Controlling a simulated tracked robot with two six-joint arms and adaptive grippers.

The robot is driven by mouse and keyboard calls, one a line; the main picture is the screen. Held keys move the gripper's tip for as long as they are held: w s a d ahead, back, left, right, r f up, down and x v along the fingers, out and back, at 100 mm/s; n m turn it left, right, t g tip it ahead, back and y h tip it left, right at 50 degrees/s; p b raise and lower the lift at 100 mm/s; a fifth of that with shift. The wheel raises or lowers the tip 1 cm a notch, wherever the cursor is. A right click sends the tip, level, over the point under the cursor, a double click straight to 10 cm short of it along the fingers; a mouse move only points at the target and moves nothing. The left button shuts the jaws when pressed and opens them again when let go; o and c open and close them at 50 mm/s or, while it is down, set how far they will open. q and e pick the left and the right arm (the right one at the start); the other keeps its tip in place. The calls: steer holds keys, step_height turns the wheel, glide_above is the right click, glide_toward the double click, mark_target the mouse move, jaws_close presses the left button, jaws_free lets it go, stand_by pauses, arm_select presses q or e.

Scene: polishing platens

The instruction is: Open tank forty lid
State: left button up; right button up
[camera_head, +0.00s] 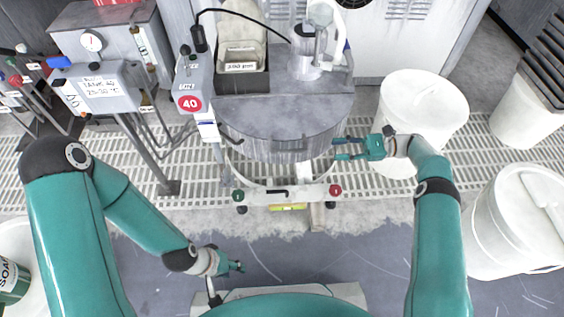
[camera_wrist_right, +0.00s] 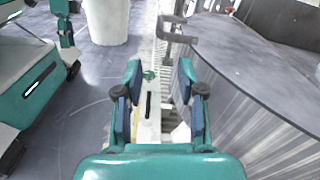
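Tank 40 (camera_head: 280,152) stands in the middle of the head view, under a flat grey lid (camera_head: 285,115) that looks shut. My right gripper (camera_head: 340,148) is at the tank's right front side, fingers pointing left. It is open, with nothing between the fingers in the wrist view (camera_wrist_right: 158,80). My left gripper (camera_head: 238,267) is low in front, away from the tank; its opening is too small to judge.
A white bar with green and red knobs (camera_head: 300,196) crosses in front of the tank. White drums (camera_head: 425,100) stand at the right. A "TANK 40" sign box (camera_head: 100,88) stands on a post at the left. A jug (camera_head: 305,55) sits behind the lid. The floor in front is partly clear.

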steer(key=a, duration=1.6)
steer(key=shift+a+r, duration=0.1)
steer(key=shift+a, duration=0.2)
jaws_close()
